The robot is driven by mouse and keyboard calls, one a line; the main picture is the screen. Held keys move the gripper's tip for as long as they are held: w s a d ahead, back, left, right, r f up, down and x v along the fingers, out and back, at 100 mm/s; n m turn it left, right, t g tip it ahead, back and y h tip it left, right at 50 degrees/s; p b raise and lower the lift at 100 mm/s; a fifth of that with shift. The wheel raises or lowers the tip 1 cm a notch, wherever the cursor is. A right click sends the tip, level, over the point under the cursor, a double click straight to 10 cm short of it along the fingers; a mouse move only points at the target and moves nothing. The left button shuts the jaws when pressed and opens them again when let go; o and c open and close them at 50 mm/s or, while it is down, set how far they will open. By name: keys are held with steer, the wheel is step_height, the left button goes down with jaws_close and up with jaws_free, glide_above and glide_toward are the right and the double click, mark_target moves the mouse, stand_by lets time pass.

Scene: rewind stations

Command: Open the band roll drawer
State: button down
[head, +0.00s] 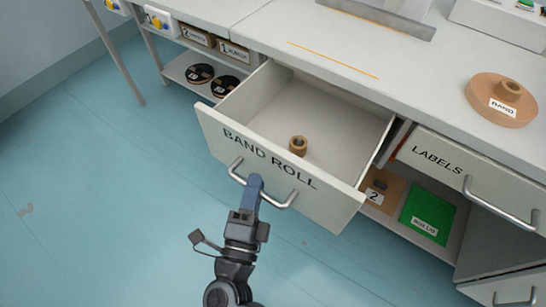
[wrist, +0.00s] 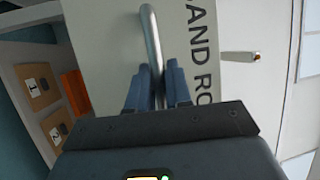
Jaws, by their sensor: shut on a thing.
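The band roll drawer (head: 230,150) is pulled well out from under the bench in the head view. Its front reads "BAND ROLL" and carries a metal bar handle (head: 280,203). My gripper (head: 253,183) is shut on the handle, near its left part. In the wrist view the blue fingers of my gripper (wrist: 158,80) lie on both sides of the handle bar (wrist: 152,42). A small brown ring-shaped roll (head: 298,146) sits inside the drawer, which is otherwise empty as far as I see.
A brown disc labelled "BAND" (head: 502,98) lies on the bench top (head: 350,45). The closed "LABELS" drawer (head: 440,160) is to the right. Below are a brown box marked 2 (head: 382,190) and a green box (head: 427,216). Black reels (head: 200,73) sit on a left shelf.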

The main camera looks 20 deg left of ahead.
steer(key=shift+s+a, duration=0.3)
steer(key=shift+s, duration=0.5)
steer(key=shift+s+a, duration=0.25)
steer(key=shift+s, duration=0.6)
steer(key=shift+s+a, duration=0.3)
steer(key=shift+s, duration=0.5)
steer(key=c, duration=1.1)
jaws_free()
steer(key=s, duration=0.2)
steer(key=s+f, duration=0.1)
steer(key=s, duration=0.4)
steer(key=shift+s+d+f, duration=0.15)
steer(key=shift+s+f, duration=0.1)
steer(key=shift+s, duration=0.05)
